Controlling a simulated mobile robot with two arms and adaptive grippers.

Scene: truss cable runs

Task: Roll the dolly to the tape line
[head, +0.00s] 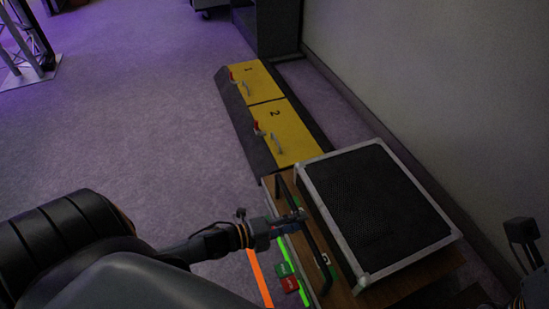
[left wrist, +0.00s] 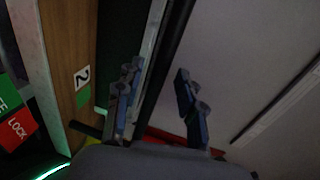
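The dolly (head: 424,279) has a brown wooden deck and carries a black case (head: 376,205) with pale metal edges. A black handle bar (head: 318,247) stands at its left side. My left gripper (head: 288,222) is at this bar. In the left wrist view its two fingers (left wrist: 158,100) are apart, with the dark bar (left wrist: 172,38) passing between them and a gap on the right side. An orange tape line (head: 259,277) and a bright green strip (head: 294,268) run on the left of the dolly. A dark part of my right arm shows at the right edge; its fingers are unclear.
Green (head: 284,270) and red (head: 289,285) plates sit by the dolly's left side; the red one reads LOCK in the left wrist view (left wrist: 17,129). A wall (head: 450,90) is close right.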

